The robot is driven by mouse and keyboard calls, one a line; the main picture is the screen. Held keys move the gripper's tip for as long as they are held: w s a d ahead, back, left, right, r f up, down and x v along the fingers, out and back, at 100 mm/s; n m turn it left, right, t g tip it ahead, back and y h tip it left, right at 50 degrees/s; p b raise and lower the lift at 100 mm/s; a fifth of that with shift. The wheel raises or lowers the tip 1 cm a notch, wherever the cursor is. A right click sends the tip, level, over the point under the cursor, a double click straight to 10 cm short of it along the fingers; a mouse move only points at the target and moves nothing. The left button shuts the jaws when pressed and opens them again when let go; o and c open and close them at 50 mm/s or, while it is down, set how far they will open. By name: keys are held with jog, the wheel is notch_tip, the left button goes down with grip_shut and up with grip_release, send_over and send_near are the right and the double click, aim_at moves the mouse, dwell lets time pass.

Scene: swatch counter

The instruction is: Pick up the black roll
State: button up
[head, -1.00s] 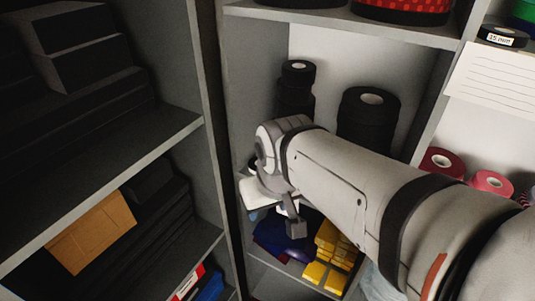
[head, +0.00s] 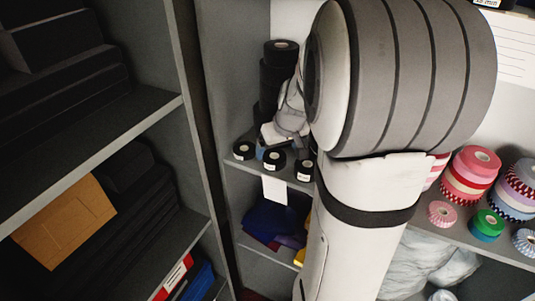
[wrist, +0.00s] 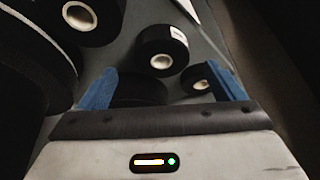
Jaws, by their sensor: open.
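Several black rolls stand on the middle shelf of the cabinet. In the head view, three small ones with pale cores, a left one (head: 243,150), a middle one (head: 273,160) and a right one (head: 304,171), sit along the front edge. A stack of black rolls (head: 279,75) rises behind. My gripper (wrist: 163,87) is open, its two blue fingers apart. In the wrist view, a labelled black roll (wrist: 163,42) lies just beyond the fingers, a smaller one (wrist: 200,78) near the right finger. A dark round shape (wrist: 138,90) lies between the fingers. I cannot tell which roll is meant.
Large black rolls (wrist: 30,50) crowd the left of the wrist view. A cabinet divider stands left of my arm in the head view. Colored rolls (head: 475,170) sit on the shelf to the right. A white card (head: 274,190) hangs at the shelf edge.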

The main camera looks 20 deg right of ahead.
aim_at(275, 156)
jog(key=x, duration=0.4)
jog(key=shift+s+a+f+p, duration=0.1)
jog(key=shift+a+p, duration=0.05)
jog(key=shift+p, duration=0.15)
jog(key=c, duration=1.1)
